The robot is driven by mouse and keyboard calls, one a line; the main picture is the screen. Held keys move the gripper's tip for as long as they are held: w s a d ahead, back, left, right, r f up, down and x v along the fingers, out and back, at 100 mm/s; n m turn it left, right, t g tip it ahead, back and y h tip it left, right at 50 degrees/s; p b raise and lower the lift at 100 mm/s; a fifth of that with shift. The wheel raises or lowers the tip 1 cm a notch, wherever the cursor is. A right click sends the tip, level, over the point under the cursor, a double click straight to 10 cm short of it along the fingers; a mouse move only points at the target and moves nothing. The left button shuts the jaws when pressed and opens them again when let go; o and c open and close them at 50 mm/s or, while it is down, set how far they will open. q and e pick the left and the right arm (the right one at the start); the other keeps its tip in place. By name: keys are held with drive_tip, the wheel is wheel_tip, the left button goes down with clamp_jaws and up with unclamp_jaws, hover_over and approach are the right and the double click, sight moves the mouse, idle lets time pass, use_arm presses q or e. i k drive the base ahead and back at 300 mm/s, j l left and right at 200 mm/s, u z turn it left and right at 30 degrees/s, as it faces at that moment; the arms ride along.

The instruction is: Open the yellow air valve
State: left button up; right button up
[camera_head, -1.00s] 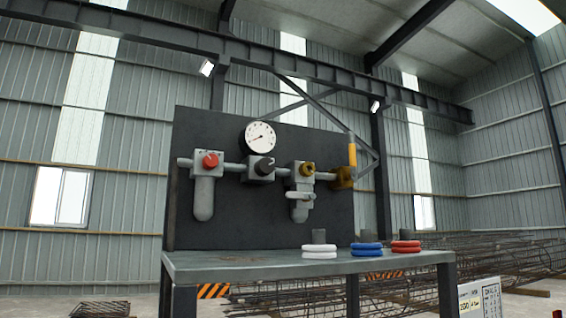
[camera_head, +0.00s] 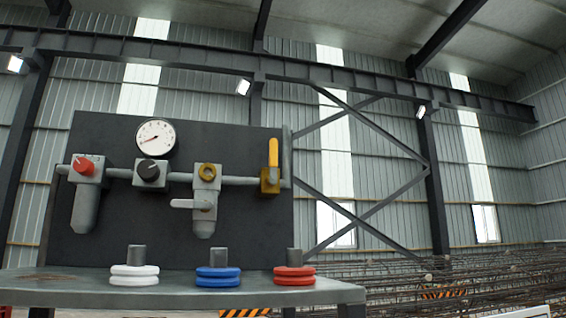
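The yellow air valve (camera_head: 270,180) is at the right end of the grey pipe on the dark panel (camera_head: 100,140). Its yellow handle (camera_head: 273,152) stands upright above the brass-coloured body. Neither of my grippers is in view.
The grey bench (camera_head: 90,294) stands in front of the panel. On it are white rings (camera_head: 134,276), blue rings (camera_head: 217,277) and red rings (camera_head: 294,276), each around a grey post. Rebar cages (camera_head: 450,275) lie behind at right. The space right of the panel is open.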

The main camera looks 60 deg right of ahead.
sight(274, 143)
drive_tip(key=k+l, duration=0.2)
drive_tip(key=l, duration=0.2)
drive_tip(key=k+l, duration=0.2)
drive_tip(key=l, duration=0.2)
drive_tip(key=k+l, duration=0.25)
drive_tip(key=l, duration=0.15)
drive_tip(key=k+l+u, duration=0.1)
drive_tip(key=l, duration=0.3)
drive_tip(key=k+l, duration=0.3)
drive_tip(key=l, duration=0.1)
